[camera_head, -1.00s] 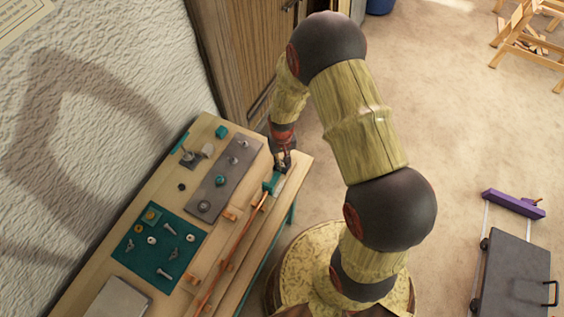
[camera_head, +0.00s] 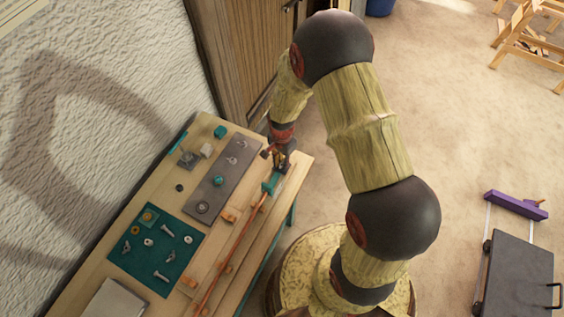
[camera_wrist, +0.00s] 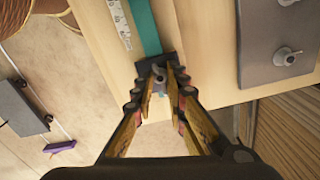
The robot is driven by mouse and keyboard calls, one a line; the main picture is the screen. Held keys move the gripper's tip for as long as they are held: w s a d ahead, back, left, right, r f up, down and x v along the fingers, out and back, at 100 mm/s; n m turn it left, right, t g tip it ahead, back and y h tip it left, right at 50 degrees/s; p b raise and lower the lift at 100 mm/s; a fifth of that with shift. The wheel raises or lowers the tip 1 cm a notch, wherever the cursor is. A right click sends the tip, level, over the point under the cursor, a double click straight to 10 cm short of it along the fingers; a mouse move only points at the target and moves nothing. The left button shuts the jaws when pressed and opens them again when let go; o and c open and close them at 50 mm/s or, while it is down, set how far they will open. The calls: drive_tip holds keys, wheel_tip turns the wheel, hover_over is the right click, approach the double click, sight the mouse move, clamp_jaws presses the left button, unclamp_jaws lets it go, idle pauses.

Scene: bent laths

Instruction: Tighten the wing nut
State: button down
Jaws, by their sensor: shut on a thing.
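My gripper (camera_wrist: 160,86) is shut on a small grey wing nut (camera_wrist: 158,76), with one finger on either side of it. The wing nut sits at a dark block (camera_wrist: 145,68) at the end of a teal strip (camera_wrist: 143,25), by the bench end. The fingers hide part of the nut and whatever is under it. In the head view my gripper (camera_head: 281,160) is at the far right corner of the bench, just beyond a teal piece (camera_head: 271,185). A thin orange lath (camera_head: 237,243) runs from that piece along the bench.
A grey plate (camera_head: 226,173) with wing nuts and other fittings lies left of the lath. A teal mat (camera_head: 150,262) holds several bolts, washers and nuts. Orange blocks (camera_head: 229,214) line the lath. A ruled strip (camera_wrist: 119,20) lies beside the teal strip.

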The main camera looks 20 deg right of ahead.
drive_tip(key=m, duration=0.3)
drive_tip(key=shift+m, duration=0.3)
drive_tip(key=shift+s+f+m, duration=0.1)
drive_tip(key=shift+m, duration=0.4)
drive_tip(key=shift+s, duration=0.1)
drive_tip(key=c, duration=1.9)
unclamp_jaws()
drive_tip(key=shift+o, duration=0.8)
drive_tip(key=shift+w+r, duration=0.25)
drive_tip(key=shift+r, duration=0.3)
wheel_tip(320, 180, up, 11)
drive_tip(key=shift+s, duration=0.1)
